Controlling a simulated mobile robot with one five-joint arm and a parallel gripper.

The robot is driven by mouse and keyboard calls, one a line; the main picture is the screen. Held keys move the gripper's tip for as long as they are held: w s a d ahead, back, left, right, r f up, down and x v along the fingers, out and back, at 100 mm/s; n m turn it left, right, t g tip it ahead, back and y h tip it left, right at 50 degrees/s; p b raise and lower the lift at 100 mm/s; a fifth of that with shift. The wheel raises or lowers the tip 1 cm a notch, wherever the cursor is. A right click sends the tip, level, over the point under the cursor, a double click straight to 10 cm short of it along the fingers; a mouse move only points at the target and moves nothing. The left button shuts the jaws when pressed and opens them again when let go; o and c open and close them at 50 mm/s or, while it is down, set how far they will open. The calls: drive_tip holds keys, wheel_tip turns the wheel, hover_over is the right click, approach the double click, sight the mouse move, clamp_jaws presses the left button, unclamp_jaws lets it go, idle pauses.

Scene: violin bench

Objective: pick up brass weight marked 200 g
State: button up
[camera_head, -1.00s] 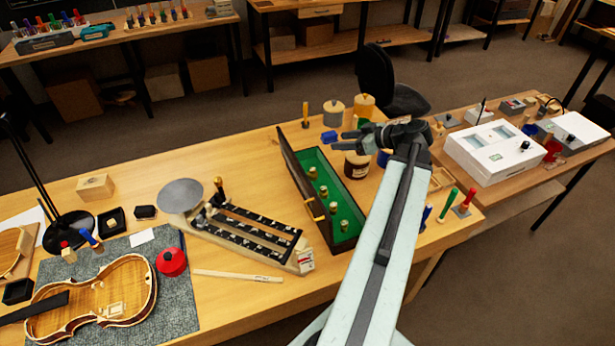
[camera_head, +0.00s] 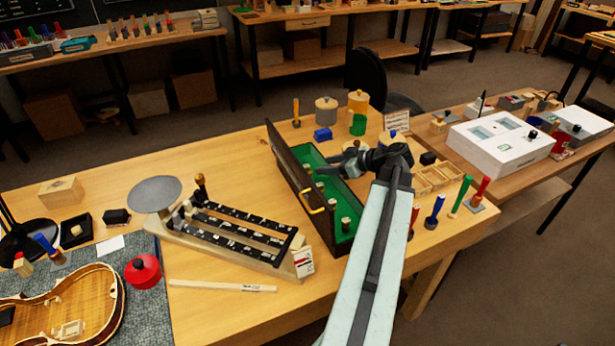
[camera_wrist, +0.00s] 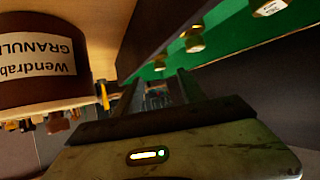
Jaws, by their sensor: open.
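Several small brass weights stand in the open green-lined case (camera_head: 332,214). One brass weight (camera_head: 346,224) is at the near end and another (camera_head: 331,203) a little farther back; their markings are too small to read, so I cannot tell which is the 200 g. My gripper (camera_head: 338,166) is open over the far part of the case and hides part of the lining there. In the wrist view, the brass weights (camera_wrist: 194,42) show at the upper right against the green lining (camera_wrist: 235,32). The space between my fingers (camera_wrist: 157,96) looks empty.
A brown jar labelled Wendrab GRANUL (camera_wrist: 38,60) stands close to the left in the wrist view. A balance (camera_head: 225,230) with a round pan stands left of the case. A wooden divided tray (camera_head: 437,177) and upright tools (camera_head: 435,211) are to the right.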

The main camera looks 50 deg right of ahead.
sight(308, 166)
drive_tip(key=b+x, duration=0.2)
drive_tip(key=x, duration=0.4)
drive_tip(key=shift+w, duration=0.4)
drive_tip(key=shift+r, duration=0.1)
clamp_jaws()
